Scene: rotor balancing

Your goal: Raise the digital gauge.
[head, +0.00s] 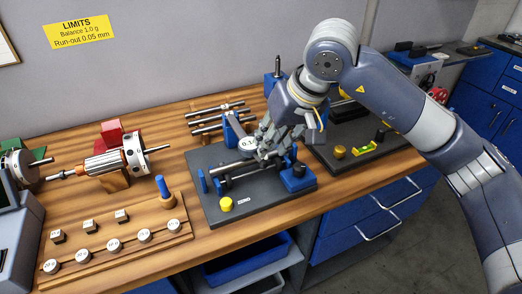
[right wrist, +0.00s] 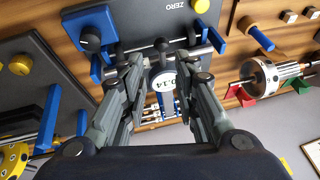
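The digital gauge (head: 248,143) is a round white dial on a blue holder, above a dark fixture plate (head: 212,212). In the right wrist view the gauge (right wrist: 166,82) reads about 0.14 and shows between my fingers. My right gripper (head: 268,150) is just right of the gauge in the head view and partly covers it. In the right wrist view the right gripper (right wrist: 165,62) is open, with a wide gap between its fingers. I cannot tell whether a finger touches the gauge. A steel shaft (head: 232,168) lies across the fixture below it. My left gripper is out of view.
A yellow knob (head: 226,204) and a blue block (head: 298,178) sit on the fixture plate. A rotor (head: 110,160) rests on a cradle to the left, behind a wooden rack (head: 128,245) of weights. A second dark plate with a green level (head: 365,147) stands right.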

